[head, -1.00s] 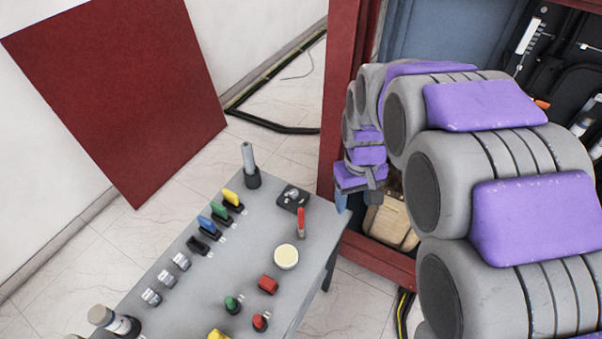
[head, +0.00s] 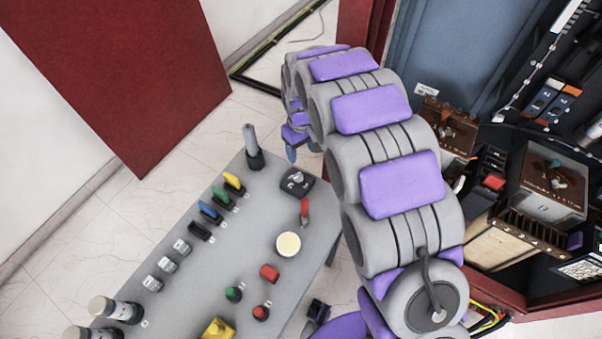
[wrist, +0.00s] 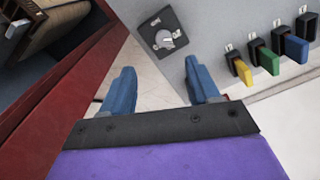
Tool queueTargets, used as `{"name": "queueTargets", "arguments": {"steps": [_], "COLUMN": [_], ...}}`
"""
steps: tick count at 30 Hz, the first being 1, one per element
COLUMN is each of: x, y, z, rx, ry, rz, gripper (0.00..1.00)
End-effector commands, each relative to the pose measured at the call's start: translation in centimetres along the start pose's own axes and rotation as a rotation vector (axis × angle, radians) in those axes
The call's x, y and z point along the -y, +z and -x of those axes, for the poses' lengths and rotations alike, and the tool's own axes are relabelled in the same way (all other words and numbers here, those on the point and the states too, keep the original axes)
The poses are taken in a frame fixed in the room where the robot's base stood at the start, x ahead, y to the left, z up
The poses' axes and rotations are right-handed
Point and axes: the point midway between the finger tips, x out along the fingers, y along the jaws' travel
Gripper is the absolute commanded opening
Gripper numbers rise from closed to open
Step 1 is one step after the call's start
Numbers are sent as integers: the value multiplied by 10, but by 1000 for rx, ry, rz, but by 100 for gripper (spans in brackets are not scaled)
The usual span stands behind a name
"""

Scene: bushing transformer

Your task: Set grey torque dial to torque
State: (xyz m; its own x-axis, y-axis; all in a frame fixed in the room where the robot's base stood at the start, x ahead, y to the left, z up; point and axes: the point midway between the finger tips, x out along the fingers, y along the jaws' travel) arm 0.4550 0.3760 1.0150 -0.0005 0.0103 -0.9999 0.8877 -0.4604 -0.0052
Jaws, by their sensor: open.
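A grey dial on a black square plate (head: 297,181) sits at the far right corner of the grey panel table (head: 215,255); I take it as the torque dial. It also shows in the wrist view, the grey knob (wrist: 165,40) on its dark plate beyond my fingers. Its markings are too small to read. My gripper (head: 291,153) has blue fingers and is just behind the dial in the head view. In the wrist view my gripper (wrist: 162,85) is open, with nothing between its fingers and the dial apart from them.
Yellow, green, blue and black switches (head: 220,203) line the table's left side. A red-handled lever (head: 304,210) and a cream round button (head: 288,244) stand nearer. An upright grey handle (head: 252,146) is left of the dial. A red cabinet (wrist: 60,110) borders the arm.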

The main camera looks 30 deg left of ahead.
Motion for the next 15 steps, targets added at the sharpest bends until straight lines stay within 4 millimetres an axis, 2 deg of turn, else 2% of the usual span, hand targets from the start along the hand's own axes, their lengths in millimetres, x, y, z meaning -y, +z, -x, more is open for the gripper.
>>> {"name": "queueTargets", "arguments": {"steps": [1,6,15], "x": [2,4,0], "y": [-2,-4,0], "z": [-14,-50,-104], "rx": [5,12,1], "ry": [0,1,0], "rz": [1,1,1], "gripper": [61,61,61]}}
